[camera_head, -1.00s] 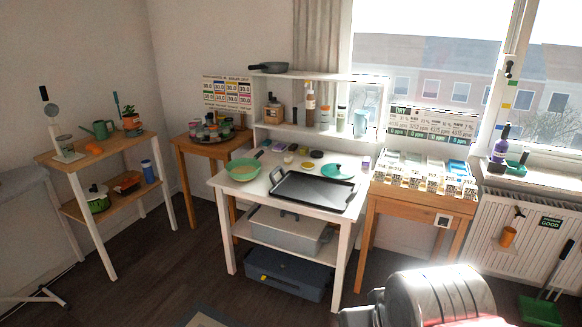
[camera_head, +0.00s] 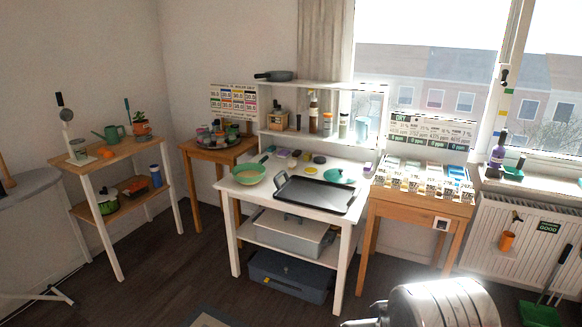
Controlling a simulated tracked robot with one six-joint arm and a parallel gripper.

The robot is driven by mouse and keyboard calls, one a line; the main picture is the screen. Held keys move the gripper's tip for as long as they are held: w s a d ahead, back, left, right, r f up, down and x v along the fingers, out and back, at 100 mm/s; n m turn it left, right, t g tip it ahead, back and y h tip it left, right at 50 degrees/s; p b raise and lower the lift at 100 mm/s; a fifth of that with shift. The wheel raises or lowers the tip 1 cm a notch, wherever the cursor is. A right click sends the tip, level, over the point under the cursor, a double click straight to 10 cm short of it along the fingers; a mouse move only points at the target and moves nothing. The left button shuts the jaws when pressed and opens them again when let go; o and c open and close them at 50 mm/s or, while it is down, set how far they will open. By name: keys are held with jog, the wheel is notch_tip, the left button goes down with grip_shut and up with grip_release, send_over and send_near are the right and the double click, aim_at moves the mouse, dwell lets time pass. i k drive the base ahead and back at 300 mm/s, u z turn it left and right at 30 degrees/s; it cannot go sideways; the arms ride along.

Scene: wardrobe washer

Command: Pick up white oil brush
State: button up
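I cannot make out a white oil brush for certain in the head view. A white table (camera_head: 255,190) with a raised shelf stands in the middle and holds small kitchen things. On it are a black tray (camera_head: 314,193), a green bowl (camera_head: 247,174) and several small round pots. Bottles stand on the lower level of the raised shelf, among them a dark one (camera_head: 313,112). A shiny metal part of my arm shows at the bottom right. My gripper's fingers do not show.
A wooden shelf (camera_head: 98,160) with plants and pots stands at the left. A small wooden table (camera_head: 215,152) is in the corner, and a wooden stand (camera_head: 422,207) with labelled boxes is by the window. A radiator (camera_head: 488,232) is at the right. Dark floor (camera_head: 170,270) lies open in front.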

aim_at(292, 165)
jog(key=u, duration=0.35)
jog(key=i, duration=0.65)
jog(key=u, duration=0.6)
jog(key=i, duration=2.4)
jog(key=z, duration=1.05)
jog(key=i, duration=0.8)
jog(key=z, duration=0.5)
